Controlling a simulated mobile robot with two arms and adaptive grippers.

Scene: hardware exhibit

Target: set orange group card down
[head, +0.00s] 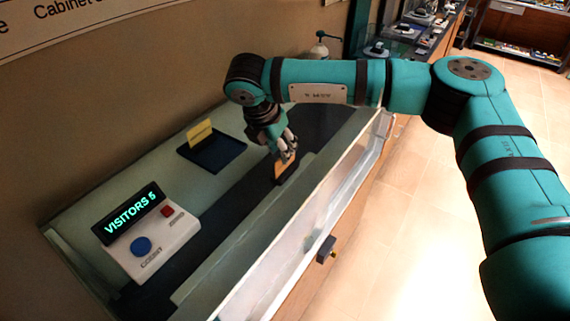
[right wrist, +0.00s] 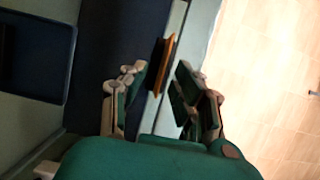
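The orange group card (head: 281,169) stands on the dark strip inside the display case, near a pale ledge. In the right wrist view the card (right wrist: 168,52) shows nearly edge-on, just beyond the fingertips. My right gripper (head: 288,152) is above and beside the card in the head view and hides part of it. In the right wrist view its two fingers (right wrist: 163,82) are apart with a clear gap between them, and nothing is held. My left gripper is in neither view.
A dark tray (head: 226,153) with a yellow card (head: 200,132) lies left of my right gripper. A counter box (head: 165,248) reading "VISITORS 5" has blue and red buttons. The glass front (head: 300,225) of the case runs close on the right.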

